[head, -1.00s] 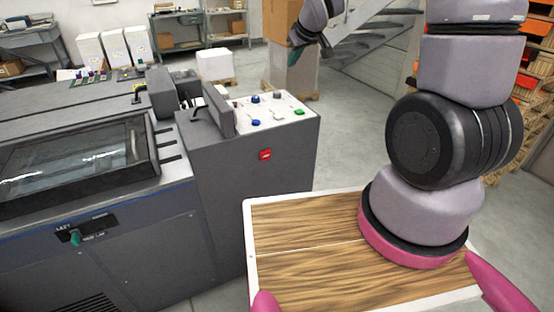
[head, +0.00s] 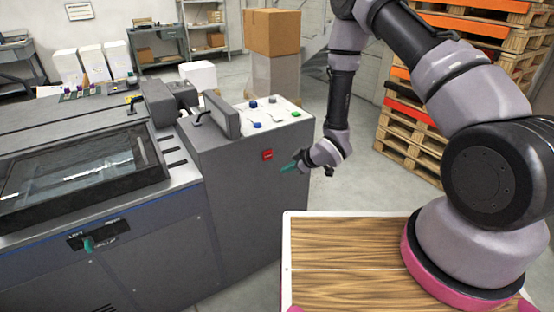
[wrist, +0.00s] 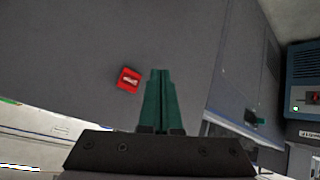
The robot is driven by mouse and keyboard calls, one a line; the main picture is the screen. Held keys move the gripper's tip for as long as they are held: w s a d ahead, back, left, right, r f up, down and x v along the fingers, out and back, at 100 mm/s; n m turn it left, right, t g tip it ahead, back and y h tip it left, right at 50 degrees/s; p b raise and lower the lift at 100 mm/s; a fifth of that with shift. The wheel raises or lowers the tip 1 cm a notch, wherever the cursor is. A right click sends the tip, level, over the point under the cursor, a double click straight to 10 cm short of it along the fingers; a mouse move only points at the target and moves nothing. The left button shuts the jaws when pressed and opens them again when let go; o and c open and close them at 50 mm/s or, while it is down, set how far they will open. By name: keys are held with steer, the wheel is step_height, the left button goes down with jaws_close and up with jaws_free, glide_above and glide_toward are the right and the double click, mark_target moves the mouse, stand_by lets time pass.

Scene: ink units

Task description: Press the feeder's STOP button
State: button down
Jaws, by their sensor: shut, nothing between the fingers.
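The red STOP button (head: 267,154) sits on the upright grey side of the feeder's control cabinet (head: 238,195). It also shows in the wrist view (wrist: 129,79) as a red square with a pale mark, left of my fingertips. My gripper (head: 287,168) has green fingers and is a little right of and below the button in the head view. In the wrist view my gripper (wrist: 160,75) is shut and empty, its fingers together and pointing toward the cabinet side. I see a gap between fingertips and button in the picture; the depth is hard to tell.
The cabinet's sloped top holds blue and green buttons (head: 262,113). A dark machine with a window (head: 75,165) stands to the left. My wood-topped base deck is in front. Pallets (head: 415,140) and a cardboard box (head: 271,32) stand behind. The floor right of the cabinet is clear.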

steer(key=shift+s+f, duration=0.35)
steer(key=shift+w, duration=0.1)
glide_toward(267, 159)
steer(key=shift+s+f+x, duration=0.1)
steer(key=shift+s+x, duration=0.05)
steer(key=shift+x, duration=0.7)
steer(key=shift+s+f+x, duration=0.15)
steer(key=shift+x, duration=0.75)
steer(key=shift+s+f+x, duration=0.1)
steer(key=shift+s+x, duration=0.05)
steer(key=shift+x, duration=0.7)
steer(key=shift+w+a, duration=0.15)
steer(key=shift+w, duration=0.2)
steer(key=shift+w+a, duration=0.25)
steer(key=shift+w, duration=0.1)
stand_by(0.7)
steer(key=shift+s+d, duration=0.45)
steer(key=shift+s, duration=0.25)
